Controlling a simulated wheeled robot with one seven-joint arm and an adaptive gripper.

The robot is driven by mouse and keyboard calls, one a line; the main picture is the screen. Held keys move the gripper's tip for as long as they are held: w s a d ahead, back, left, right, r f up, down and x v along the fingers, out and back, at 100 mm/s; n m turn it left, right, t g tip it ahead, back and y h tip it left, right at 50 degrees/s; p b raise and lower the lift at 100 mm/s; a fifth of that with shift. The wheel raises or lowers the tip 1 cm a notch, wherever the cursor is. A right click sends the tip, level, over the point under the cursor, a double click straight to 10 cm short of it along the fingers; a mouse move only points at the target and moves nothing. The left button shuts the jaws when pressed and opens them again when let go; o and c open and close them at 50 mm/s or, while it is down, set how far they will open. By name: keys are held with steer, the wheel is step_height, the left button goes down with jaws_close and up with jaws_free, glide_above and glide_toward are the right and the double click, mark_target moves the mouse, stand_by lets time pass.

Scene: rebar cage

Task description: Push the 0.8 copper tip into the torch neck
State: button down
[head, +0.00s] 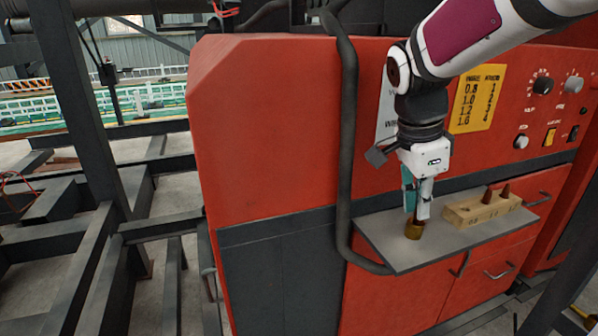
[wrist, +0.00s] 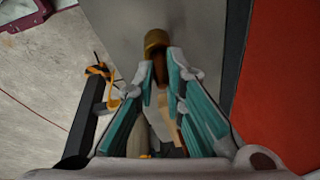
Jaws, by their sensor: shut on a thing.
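My gripper (head: 421,212) points down over the grey shelf and is shut on a dark copper tip (head: 419,213). The brass torch neck (head: 413,231) stands on the shelf directly below the fingertips. The lower end of the tip meets the neck's top; I cannot tell whether it is inside the neck or only resting at its mouth. In the wrist view, the fingertips (wrist: 164,64) close around the brown tip (wrist: 160,72), with the round brass neck (wrist: 156,40) just beyond them. The size of the held tip cannot be read.
A wooden block (head: 468,216) with copper tips (head: 488,195) standing in it sits on the shelf (head: 385,243), right of my gripper. A dark bent pipe (head: 346,150) runs down the red machine (head: 270,130) at left. A yellow chart (head: 477,98) is on the panel behind.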

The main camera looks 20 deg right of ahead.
steer(key=shift+f+b, duration=0.4)
steer(key=shift+f, duration=0.25)
steer(key=c, duration=1.6)
jaws_free()
steer(key=v, duration=1.2)
steer(key=s+a+f+n+t+y, duration=0.1)
steer(key=s+a+f+n, duration=0.2)
steer(key=n, duration=0.4)
steer(key=s+a+f+n+t+y, duration=0.1)
steer(key=s+a+f+n+t, duration=0.1)
steer(key=a+n, duration=0.3)
steer(key=s+a+f+n+t+y, duration=0.1)
steer(key=s+a+f+n, duration=0.3)
steer(key=n, duration=0.4)
steer(key=shift+s+a+f+n+t, duration=0.15)
steer(key=shift+s+f+n+t, duration=0.2)
steer(key=shift+s, duration=0.2)
